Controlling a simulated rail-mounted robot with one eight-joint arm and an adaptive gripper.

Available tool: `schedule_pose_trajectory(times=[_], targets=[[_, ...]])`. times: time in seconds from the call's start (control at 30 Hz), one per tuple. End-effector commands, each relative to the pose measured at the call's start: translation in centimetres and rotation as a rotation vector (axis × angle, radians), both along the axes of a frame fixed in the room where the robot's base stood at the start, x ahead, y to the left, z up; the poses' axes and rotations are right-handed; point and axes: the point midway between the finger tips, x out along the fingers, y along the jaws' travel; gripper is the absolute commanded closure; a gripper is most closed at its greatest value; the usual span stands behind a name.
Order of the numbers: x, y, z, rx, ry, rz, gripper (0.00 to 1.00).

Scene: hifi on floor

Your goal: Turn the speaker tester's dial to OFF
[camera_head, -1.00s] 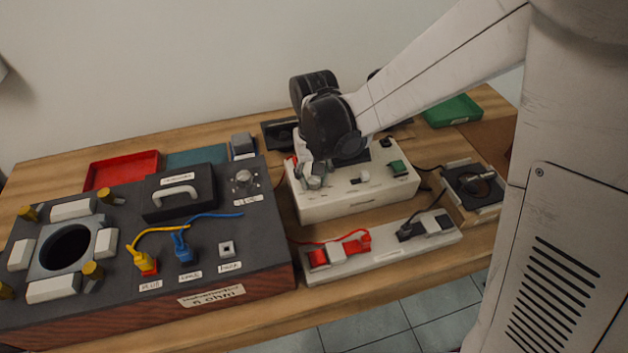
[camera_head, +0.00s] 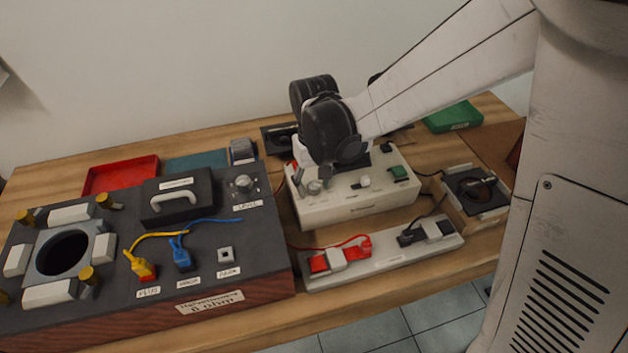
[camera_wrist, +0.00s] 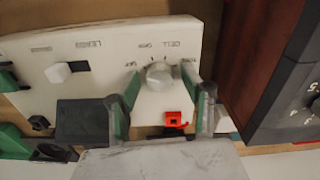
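A white box (camera_head: 352,210), apparently the speaker tester, stands right of the large dark unit. Its round metallic dial (camera_wrist: 159,76) has small printed labels around it; the lettering and exact pointing are too blurred to read surely. The dial also shows in the head view (camera_head: 315,187), beneath my gripper. My gripper (camera_wrist: 162,80) points down at the box, its green-padded fingers on either side of the dial. Gaps show between the dial and both fingers, so it appears open and not clamped. My wrist hides part of the box top in the head view.
The dark unit (camera_head: 215,275) with its own knob (camera_head: 243,184), handle and yellow and blue plugs stands close on the left. A white strip with red and black plugs (camera_head: 385,262) lies in front. Red (camera_head: 122,176) and green (camera_head: 453,116) trays lie behind.

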Motion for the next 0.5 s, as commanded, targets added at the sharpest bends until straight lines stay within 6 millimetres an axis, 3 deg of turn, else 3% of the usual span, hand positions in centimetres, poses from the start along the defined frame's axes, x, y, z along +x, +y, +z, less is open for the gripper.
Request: schedule_pose_trajectory(times=[0.3, 0.5], targets=[[0.0, 0.0, 0.3, 0.0, 0.0, -0.001, 0.56], [0.0, 0.0, 2.5, 0.0, 0.0, -0.001, 0.56]])
